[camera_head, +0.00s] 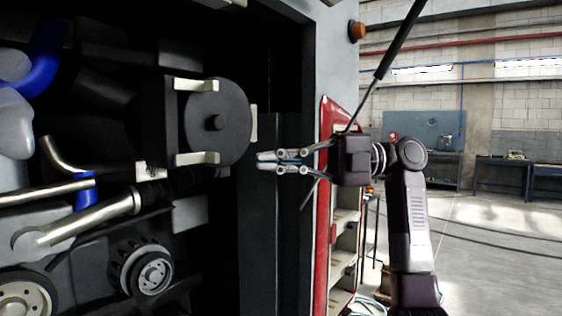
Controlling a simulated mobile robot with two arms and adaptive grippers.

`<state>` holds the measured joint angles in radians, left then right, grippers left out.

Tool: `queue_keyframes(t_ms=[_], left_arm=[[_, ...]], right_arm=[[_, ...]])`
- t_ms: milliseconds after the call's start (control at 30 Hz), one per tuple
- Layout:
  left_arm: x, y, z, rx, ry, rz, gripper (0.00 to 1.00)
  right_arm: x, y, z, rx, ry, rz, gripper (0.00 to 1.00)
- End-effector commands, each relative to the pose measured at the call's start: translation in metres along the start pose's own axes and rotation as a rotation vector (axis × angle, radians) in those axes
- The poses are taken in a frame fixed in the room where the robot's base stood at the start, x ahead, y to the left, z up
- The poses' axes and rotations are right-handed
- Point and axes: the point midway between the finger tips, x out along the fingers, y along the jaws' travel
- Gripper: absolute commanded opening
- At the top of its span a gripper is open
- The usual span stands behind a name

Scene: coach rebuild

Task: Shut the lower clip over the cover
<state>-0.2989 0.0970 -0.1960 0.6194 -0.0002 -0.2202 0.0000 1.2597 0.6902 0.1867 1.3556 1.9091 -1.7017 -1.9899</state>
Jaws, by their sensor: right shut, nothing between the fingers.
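A round dark grey cover (217,132) with a knob in its middle sits on a dark housing inside the engine bay. The pale lower clip (197,158) lies across the lower left part of the cover's face. A like pale upper clip (197,84) lies across its upper left part. I cannot tell whether the lower clip is latched. My right gripper (259,161) is to the right of the cover, a little apart from it in the picture, with its fingers pointing left. It is shut and empty. My left gripper is not in view.
The bay's dark right frame (290,60) stands behind my right gripper. Metal pipes (90,218) and a pulley (152,274) are below and left of the cover. A red cabinet (329,190) with shelves and workbenches (503,172) stand to the right, with open floor.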

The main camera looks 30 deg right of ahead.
Motion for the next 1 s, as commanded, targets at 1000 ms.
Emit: queue_keyframes(t_ms=[1000], left_arm=[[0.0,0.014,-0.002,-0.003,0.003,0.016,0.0]], right_arm=[[-0.018,-0.001,0.032,0.004,-0.001,-0.003,0.0]])
